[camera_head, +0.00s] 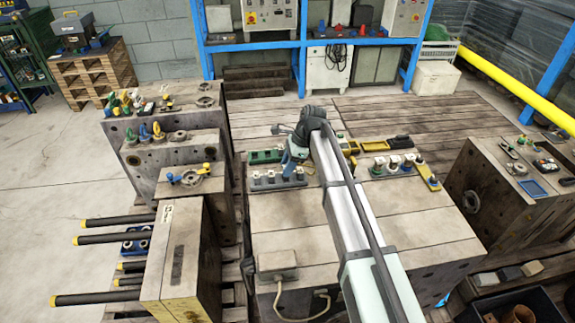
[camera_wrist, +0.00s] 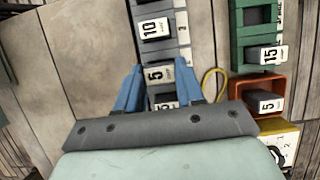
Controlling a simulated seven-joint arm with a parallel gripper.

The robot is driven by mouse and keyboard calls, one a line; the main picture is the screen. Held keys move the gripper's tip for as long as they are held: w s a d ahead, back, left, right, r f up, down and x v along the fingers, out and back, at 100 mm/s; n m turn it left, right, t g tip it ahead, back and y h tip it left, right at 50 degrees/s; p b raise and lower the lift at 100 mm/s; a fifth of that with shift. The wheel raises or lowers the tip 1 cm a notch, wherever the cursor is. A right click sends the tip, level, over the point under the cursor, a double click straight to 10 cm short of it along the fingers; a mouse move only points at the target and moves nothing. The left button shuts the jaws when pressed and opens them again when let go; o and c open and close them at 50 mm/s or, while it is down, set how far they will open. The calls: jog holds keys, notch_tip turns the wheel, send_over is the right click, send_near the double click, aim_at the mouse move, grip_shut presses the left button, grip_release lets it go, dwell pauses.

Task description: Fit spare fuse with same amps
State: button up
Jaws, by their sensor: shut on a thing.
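My gripper (camera_wrist: 160,68) points down with its two blue fingers on either side of a dark fuse with a white "5" label (camera_wrist: 157,75). It is shut on this fuse. The fuse is at the grey fuse strip (camera_wrist: 184,40); I cannot tell whether it is seated or lifted clear. A fuse labelled "10" (camera_wrist: 153,28) sits in the same strip. A green strip (camera_wrist: 240,50) holds a fuse labelled "15" (camera_wrist: 268,55). An orange box (camera_wrist: 278,84) holds another "5" fuse (camera_wrist: 264,103). In the head view my gripper (camera_head: 289,170) is over the grey strip (camera_head: 266,184).
A yellow tester with a dial (camera_wrist: 286,138) stands below the orange box. A second strip with fuses (camera_head: 392,166) and a yellow tool (camera_head: 427,177) lie to the right on the wooden-topped block. A grey box with a cable (camera_head: 277,264) is at the front left.

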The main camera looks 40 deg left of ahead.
jog(key=shift+f, duration=0.95)
dwell(1.2)
jog(key=o, duration=1.1)
jog(key=shift+r, duration=0.1)
jog(key=shift+r, duration=3.7)
